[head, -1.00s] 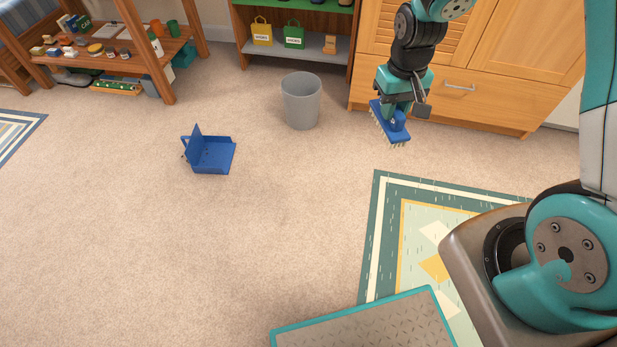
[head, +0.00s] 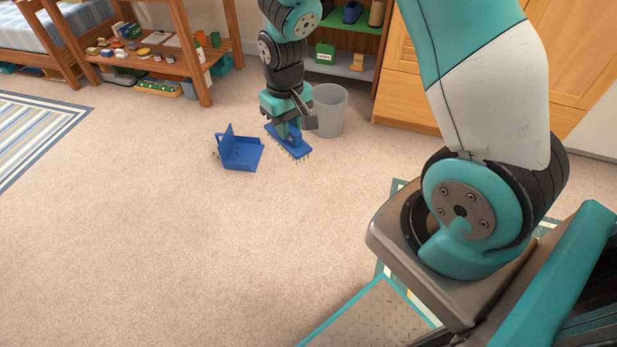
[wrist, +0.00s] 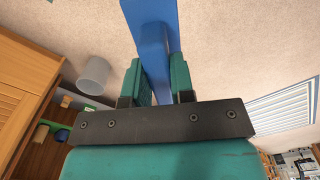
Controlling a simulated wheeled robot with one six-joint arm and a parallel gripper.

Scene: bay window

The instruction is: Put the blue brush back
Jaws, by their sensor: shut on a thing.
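The blue brush (head: 291,148) has a flat head with pale bristles pointing down. My gripper (head: 287,126) is shut on it and holds it, and in the head view it hangs just right of the blue dustpan. In the wrist view the blue brush (wrist: 153,45) runs up between the two teal fingers of my gripper (wrist: 160,80). The blue dustpan (head: 242,154) lies on the carpet with one raised blue side at its left. Whether the bristles touch the carpet cannot be told.
A grey bin (head: 330,111) stands right behind my gripper, and it also shows in the wrist view (wrist: 94,75). A wooden shelf unit (head: 347,62) and a wooden cabinet (head: 392,98) stand behind. A low table with small objects (head: 190,70) is at the back left. Carpet in front is clear.

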